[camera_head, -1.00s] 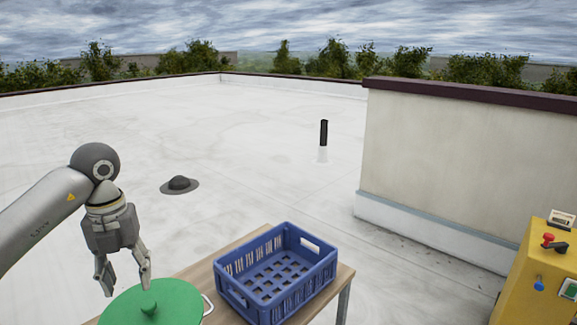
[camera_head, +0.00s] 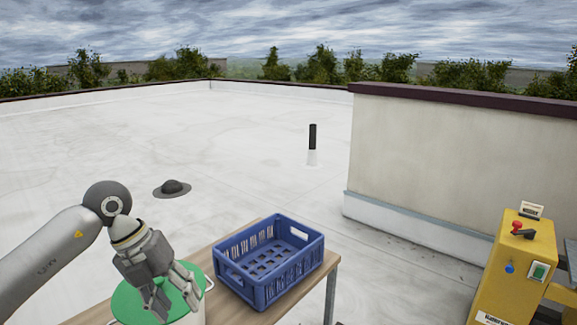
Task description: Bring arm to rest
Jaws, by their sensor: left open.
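My left gripper (camera_head: 176,300) comes in from the left on its grey arm. It is open and tilted, with its fingers pointing down and to the right. In this view it overlaps the green-lidded pot (camera_head: 128,303) and hides much of the lid, including its knob. Nothing shows between the fingers. I cannot tell whether the fingers touch the lid. My right gripper is not in view.
A wooden table (camera_head: 205,258) holds the pot and an empty blue crate (camera_head: 287,276) to its right. A yellow control box (camera_head: 528,262) with a red switch stands at the right. A parapet wall (camera_head: 445,155) rises behind. The roof (camera_head: 90,150) at left is open, with a low dark vent (camera_head: 172,187).

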